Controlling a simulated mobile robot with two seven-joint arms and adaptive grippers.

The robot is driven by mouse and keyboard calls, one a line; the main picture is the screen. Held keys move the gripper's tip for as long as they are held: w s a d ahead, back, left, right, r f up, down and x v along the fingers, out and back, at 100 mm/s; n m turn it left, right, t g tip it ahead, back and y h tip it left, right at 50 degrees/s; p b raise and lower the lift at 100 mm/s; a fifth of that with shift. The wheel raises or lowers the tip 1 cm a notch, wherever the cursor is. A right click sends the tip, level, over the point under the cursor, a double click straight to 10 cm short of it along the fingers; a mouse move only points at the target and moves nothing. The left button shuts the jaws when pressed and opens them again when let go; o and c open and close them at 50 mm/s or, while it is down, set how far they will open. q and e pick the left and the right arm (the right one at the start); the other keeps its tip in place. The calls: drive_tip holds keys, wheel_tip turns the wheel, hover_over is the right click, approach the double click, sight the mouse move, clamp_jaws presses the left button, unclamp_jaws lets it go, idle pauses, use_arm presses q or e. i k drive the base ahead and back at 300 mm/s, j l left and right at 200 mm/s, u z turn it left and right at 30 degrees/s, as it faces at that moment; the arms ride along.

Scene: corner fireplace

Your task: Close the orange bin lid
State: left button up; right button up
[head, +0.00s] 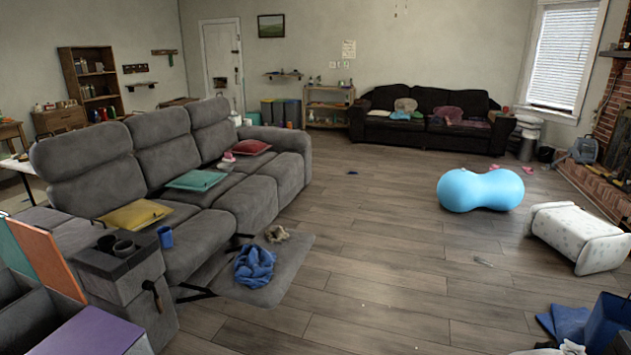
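The orange bin lid (48,262) stands raised and tilted at the lower left, beside the grey sofa. Below it is an open dark grey bin (40,318), whose inside looks dark; I cannot make out any contents. A teal lid (15,248) also stands raised to its left. A purple lid (85,333) lies flat in front, at the bottom edge. Neither of my grippers is in view.
The grey sofa (75,165) with its extended footrest (285,280) borders the bins. The wood floor (380,260) in the middle is mostly clear. A blue peanut ball (480,190), a tipped white ottoman (578,235) and a blue box (608,322) stand on the right.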

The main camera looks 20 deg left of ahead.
sight(38, 246)
drive_tip(key=i+u, duration=0.25)
drive_tip(key=u, duration=0.15)
drive_tip(key=i+l+u, duration=0.2)
drive_tip(key=u, duration=0.2)
drive_tip(key=i+l+u, duration=0.15)
drive_tip(key=u, duration=0.25)
drive_tip(key=i+l+u, duration=0.3)
drive_tip(key=l+u, duration=0.2)
drive_tip(key=u, duration=0.15)
drive_tip(key=i+l+u, duration=0.3)
drive_tip(key=l+u, duration=0.9)
drive_tip(key=l, duration=0.35)
drive_tip(key=l+u, duration=0.2)
drive_tip(key=l, duration=0.4)
drive_tip(key=k+l+u, duration=0.25)
drive_tip(key=l, duration=0.3)
drive_tip(key=i+l, duration=0.05)
